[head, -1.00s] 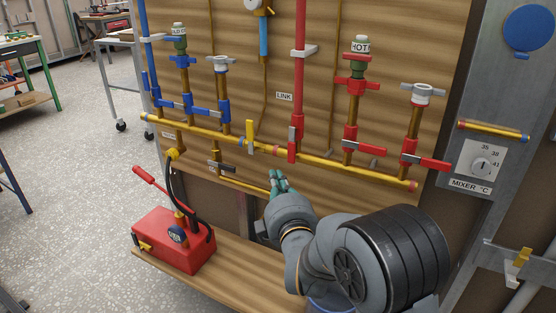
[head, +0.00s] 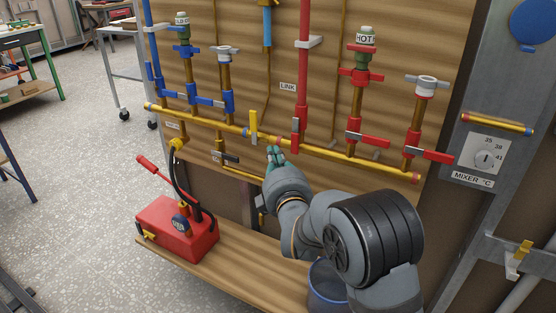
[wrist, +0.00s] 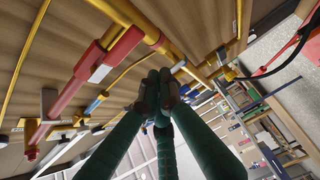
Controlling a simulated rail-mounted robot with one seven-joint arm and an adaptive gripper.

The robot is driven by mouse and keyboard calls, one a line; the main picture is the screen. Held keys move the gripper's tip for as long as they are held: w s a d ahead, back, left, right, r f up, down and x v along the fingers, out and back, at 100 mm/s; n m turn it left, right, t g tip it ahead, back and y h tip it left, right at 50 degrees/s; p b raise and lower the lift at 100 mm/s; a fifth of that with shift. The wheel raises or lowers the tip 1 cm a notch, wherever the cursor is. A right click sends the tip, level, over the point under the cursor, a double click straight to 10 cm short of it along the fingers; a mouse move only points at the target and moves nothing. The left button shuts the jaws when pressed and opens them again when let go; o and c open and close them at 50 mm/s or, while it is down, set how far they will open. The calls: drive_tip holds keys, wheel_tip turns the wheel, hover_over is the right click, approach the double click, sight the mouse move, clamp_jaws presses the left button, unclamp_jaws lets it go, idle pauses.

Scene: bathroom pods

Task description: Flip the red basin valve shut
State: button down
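Several red-handled valves are on the wooden panel, and no readable label shows which is the basin valve. One red lever (head: 367,140) lies crosswise on the pipe below the HOT tag. Another red lever (head: 430,155) lies crosswise on the far-right pipe. A third red handle (head: 296,134) stands upright at the foot of the red riser. My gripper (head: 274,153) is just below the yellow pipe, left of that upright handle, and touches none of the red levers that I can see. In the wrist view its green fingers (wrist: 158,92) meet at the tips, with nothing visible between them.
The yellow horizontal pipe (head: 335,155) runs just above my gripper. An upright yellow lever (head: 253,122) is close on its left. Blue valves (head: 180,99) are further left. A red pump box (head: 178,230) stands on the wooden shelf (head: 240,272). The mixer dial (head: 485,158) is at right.

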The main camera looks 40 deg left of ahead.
sight(295, 136)
drive_tip(key=shift+w+d, duration=0.15)
drive_tip(key=shift+w, duration=0.75)
drive_tip(key=shift+w+d, duration=0.15)
drive_tip(key=shift+w, duration=0.75)
